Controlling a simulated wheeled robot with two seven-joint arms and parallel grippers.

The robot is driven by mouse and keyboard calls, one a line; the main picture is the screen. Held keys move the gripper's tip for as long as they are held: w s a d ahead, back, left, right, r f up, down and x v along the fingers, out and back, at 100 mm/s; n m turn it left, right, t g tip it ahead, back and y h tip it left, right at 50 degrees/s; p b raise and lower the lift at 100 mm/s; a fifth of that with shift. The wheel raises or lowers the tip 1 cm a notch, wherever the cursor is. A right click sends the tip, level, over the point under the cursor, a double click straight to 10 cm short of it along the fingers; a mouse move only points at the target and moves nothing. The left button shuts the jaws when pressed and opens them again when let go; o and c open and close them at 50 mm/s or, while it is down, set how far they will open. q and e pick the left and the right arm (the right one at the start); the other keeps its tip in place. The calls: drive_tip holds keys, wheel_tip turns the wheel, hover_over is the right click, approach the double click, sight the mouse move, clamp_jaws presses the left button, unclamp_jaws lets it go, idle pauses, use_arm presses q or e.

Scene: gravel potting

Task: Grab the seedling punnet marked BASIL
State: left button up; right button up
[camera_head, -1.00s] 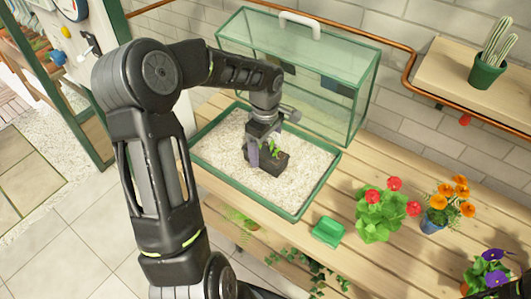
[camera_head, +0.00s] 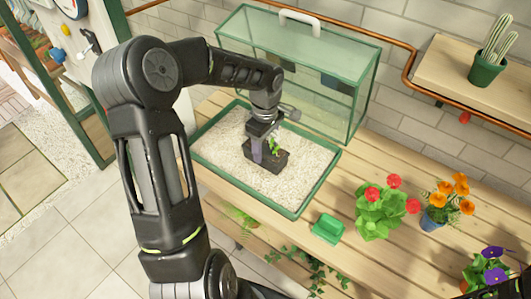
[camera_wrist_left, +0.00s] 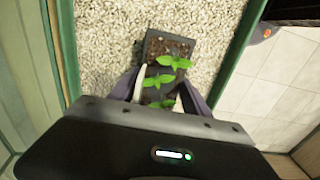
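A dark seedling punnet (camera_head: 270,162) with small green seedlings is at the middle of the gravel tray (camera_head: 229,183). Any marking on it is not readable, so I cannot tell whether it says BASIL. My left gripper (camera_head: 258,152) points down over it, with a finger against its near side. In the left wrist view the gripper (camera_wrist_left: 162,92) has one finger on each side of the punnet (camera_wrist_left: 168,46), with no gravel visible between fingers and punnet. It appears shut on it. Whether the punnet touches the gravel is unclear. My right gripper is not in view.
A green-framed glass case (camera_head: 300,75) with a white handle stands close behind the tray.

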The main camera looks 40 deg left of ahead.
sight(266, 149)
use_arm(q)
drive_tip(key=c, duration=1.1)
drive_tip(key=shift+o, duration=0.2)
wheel_tip(266, 149, up, 10)
drive_tip(key=b, duration=0.1)
drive_tip(key=shift+b, duration=0.35)
